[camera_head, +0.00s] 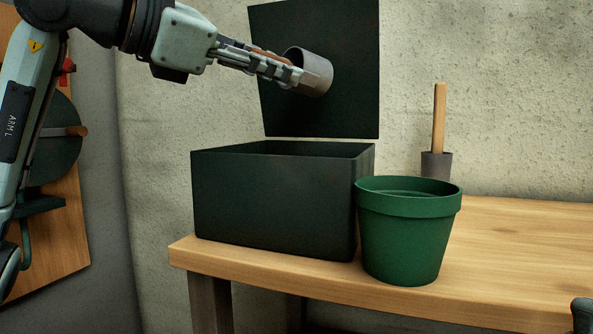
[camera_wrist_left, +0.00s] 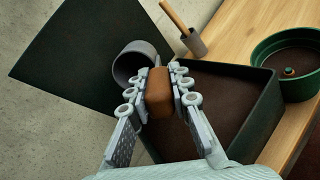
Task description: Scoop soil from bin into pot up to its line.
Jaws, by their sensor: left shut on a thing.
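My left gripper (camera_head: 283,70) is shut on the brown handle (camera_wrist_left: 158,92) of a scoop. The scoop's grey cup (camera_wrist_left: 130,68) is tilted above the bin, in front of its raised lid, and its visible inside looks bare grey. The dark bin (camera_head: 270,205) stands open on the table; brown soil (camera_wrist_left: 235,105) shows inside it in the left wrist view. The green pot (camera_head: 405,240) stands upright just right of the bin. In the left wrist view, the pot (camera_wrist_left: 259,55) has dark brown contents with a small round bump. I cannot make out its line.
The bin's dark lid (camera_head: 345,70) stands upright behind it. A wooden-handled tool (camera_head: 439,120) stands with its grey end down behind the pot. The wooden table (camera_head: 530,240) is clear to the right. A dark cut-off shape (camera_head: 583,314) shows at the lower right corner.

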